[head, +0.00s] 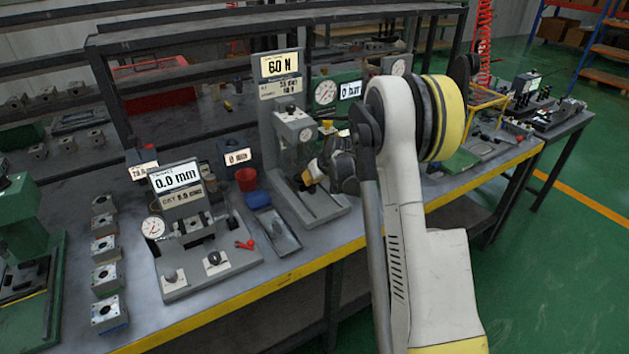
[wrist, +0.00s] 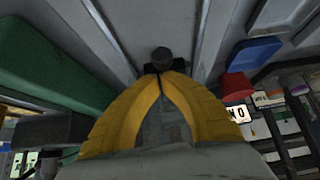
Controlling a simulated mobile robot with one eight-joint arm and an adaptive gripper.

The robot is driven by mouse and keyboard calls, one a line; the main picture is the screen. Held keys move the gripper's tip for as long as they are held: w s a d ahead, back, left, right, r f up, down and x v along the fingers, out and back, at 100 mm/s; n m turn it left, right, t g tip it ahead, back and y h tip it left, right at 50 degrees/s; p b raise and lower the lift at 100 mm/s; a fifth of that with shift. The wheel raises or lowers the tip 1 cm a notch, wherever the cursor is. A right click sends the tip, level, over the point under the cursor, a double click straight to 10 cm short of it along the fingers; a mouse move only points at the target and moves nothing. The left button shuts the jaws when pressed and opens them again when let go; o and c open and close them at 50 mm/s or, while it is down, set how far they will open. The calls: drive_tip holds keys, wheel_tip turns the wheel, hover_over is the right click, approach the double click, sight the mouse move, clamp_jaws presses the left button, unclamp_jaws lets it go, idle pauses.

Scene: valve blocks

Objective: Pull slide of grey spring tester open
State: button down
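The grey spring tester (head: 272,108) stands upright on the bench, with a 60 N display on top and a grey head block above a base with long rails. My gripper (head: 310,178) is low in front of its column, over the base; my wrist hides part of it. In the wrist view, the yellow fingers (wrist: 162,76) come together at their tips. A dark round knob (wrist: 162,54) is right at the tips, between two pale rails of the tester's base (wrist: 205,40). I cannot tell whether the fingers hold the knob's stem.
A red cup (head: 246,180) and a blue tray (head: 257,199) are left of the tester. A grey gauge fixture (head: 205,240) reading 0.0 mm stands further left. A green gauge unit (head: 327,93) is close on the right. The bench's yellow front edge (head: 300,272) is nearby.

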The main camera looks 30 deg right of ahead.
drive_tip(key=shift+f, duration=0.1)
idle(0.3)
drive_tip(key=s, duration=0.9)
drive_tip(key=shift+s+d, duration=0.1)
drive_tip(key=shift+s, duration=0.2)
